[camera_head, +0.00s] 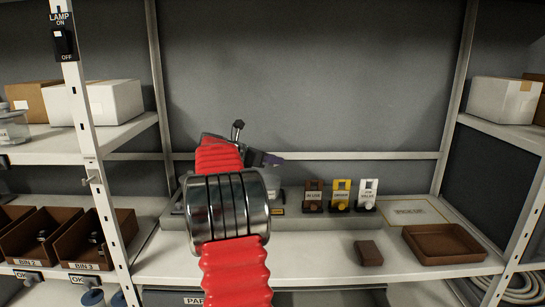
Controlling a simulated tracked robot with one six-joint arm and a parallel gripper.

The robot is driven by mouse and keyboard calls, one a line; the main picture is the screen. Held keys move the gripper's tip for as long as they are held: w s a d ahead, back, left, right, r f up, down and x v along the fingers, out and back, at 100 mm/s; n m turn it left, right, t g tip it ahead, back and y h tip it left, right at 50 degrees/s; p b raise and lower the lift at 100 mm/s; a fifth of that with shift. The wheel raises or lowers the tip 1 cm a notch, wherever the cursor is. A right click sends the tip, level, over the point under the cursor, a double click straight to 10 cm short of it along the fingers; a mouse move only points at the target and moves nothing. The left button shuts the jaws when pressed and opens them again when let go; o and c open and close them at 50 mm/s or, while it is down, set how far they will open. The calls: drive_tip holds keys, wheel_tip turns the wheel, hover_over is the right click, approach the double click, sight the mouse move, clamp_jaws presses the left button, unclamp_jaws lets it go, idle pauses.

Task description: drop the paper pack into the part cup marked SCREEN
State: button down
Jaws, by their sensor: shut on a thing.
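My gripper (268,158) is at the end of my red arm, above the back of the middle shelf. I cannot pick out the paper pack for sure. No cup marked SCREEN can be read. A pale object (271,180) shows just below the gripper, partly hidden by the arm, on or behind a grey stand (315,222).
A brown block (369,253) and brown tray (443,243) lie at the right front. Brown bins (105,235) are at left. Shelf posts (88,150) flank the bay.

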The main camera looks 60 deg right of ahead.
drive_tip(key=c, duration=1.5)
unclamp_jaws()
drive_tip(key=v, duration=1.3)
drive_tip(key=shift+w+a+r, duration=0.1)
drive_tip(key=shift+a+r, duration=0.05)
drive_tip(key=shift+a, duration=0.15)
